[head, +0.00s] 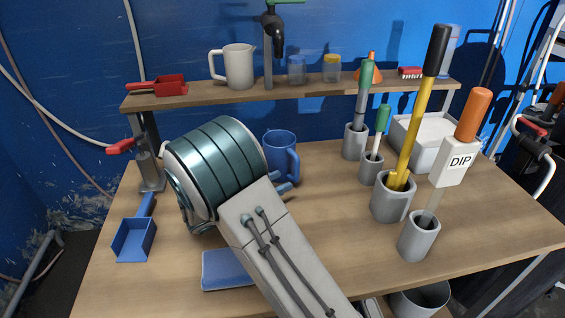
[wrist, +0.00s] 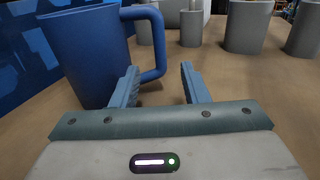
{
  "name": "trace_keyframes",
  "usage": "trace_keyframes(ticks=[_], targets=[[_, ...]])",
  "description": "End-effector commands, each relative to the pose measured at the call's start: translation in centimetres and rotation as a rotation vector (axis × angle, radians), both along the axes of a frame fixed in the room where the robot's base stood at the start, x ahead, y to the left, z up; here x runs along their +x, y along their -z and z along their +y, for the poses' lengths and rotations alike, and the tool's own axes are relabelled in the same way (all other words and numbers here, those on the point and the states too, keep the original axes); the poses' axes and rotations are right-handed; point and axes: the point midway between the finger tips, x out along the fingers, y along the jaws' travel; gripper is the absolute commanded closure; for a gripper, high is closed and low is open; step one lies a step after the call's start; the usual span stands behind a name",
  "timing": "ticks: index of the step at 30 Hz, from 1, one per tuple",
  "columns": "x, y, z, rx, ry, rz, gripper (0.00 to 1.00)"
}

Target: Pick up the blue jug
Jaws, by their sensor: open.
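The blue jug (head: 279,156) stands upright on the wooden table, just behind my arm in the head view, with its handle to the right. In the wrist view the jug (wrist: 88,50) fills the upper left, and its handle reaches right toward the space ahead of the fingers. My gripper (wrist: 160,82) is open and empty. Its left finger is close to the jug's side below the handle; I cannot tell whether they touch. In the head view the fingers (head: 284,182) show only partly beside the jug, as my arm hides much of the gripper.
A shelf (head: 200,100) behind carries a white pitcher (head: 239,66). A blue scoop (head: 134,238) lies left and a blue block (head: 226,270) lies in front.

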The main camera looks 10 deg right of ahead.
Motion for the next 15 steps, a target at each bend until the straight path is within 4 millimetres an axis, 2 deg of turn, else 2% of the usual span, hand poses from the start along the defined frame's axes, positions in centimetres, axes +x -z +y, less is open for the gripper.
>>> trace_keyframes(ticks=[3,11,15], targets=[[0.7,0.0,-1.8,0.0,0.002,0.0,0.59],[1.3,0.0,-3.3,0.001,0.0,0.0,0.59],[1.9,0.0,-4.9,0.001,0.002,0.0,0.59]])
